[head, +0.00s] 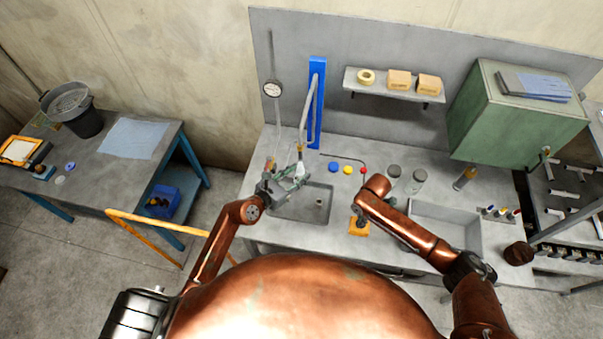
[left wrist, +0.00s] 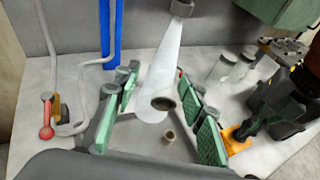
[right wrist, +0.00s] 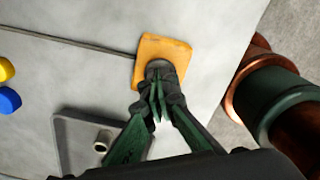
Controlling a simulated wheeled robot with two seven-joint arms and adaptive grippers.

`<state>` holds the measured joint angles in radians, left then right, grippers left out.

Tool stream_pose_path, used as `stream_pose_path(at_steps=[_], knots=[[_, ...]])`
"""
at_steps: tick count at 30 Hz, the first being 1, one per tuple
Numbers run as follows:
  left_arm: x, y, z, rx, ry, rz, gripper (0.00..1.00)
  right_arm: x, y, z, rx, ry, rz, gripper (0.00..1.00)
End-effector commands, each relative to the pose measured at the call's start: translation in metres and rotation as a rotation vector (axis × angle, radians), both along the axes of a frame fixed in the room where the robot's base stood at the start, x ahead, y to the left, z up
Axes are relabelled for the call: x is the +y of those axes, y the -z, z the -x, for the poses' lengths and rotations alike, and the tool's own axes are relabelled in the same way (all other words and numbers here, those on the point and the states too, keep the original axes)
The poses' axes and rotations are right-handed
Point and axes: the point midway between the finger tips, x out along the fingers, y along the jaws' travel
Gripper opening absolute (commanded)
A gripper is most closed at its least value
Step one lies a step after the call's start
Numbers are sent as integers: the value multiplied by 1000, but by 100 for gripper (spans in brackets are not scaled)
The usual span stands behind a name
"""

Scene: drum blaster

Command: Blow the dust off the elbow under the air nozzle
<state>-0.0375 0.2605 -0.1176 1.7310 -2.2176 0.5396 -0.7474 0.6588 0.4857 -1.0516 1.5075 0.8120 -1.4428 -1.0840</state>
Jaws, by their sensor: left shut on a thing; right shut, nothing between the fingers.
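My left gripper (head: 286,186) is shut on the white elbow (left wrist: 158,103), holding it above the grey tray. In the left wrist view the elbow's dark open end faces the camera between the green finger pads. The grey air nozzle (left wrist: 182,8) is just beyond it, and a whitish cone-shaped stream runs from the nozzle onto the elbow. I cannot make out dust on the elbow. My right gripper (right wrist: 158,108) is shut and empty, its tips at the grey round button on the orange pad (right wrist: 172,48); whether they press it is unclear.
The grey tray (head: 286,214) below has a short upright tube in it. Glass jars (head: 417,180), blue and yellow caps (head: 334,167) and a second tray (head: 450,212) are on the bench. A green cabinet (head: 500,130) is at the right. A yellow rail (head: 160,222) is at the left.

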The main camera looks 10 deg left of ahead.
Motion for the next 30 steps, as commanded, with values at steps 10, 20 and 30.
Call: stream_pose_path(at_steps=[10, 20, 30], knots=[[0, -1, 0, -2, 0, 1, 7, -1, -7, 0, 1, 0, 0, 0], [0, -1, 0, -2, 0, 1, 7, 0, -33, 0, 0, -1, 0, 0], [0, -1, 0, -2, 0, 1, 7, 0, -60, -1, -2, 0, -1, 0]])
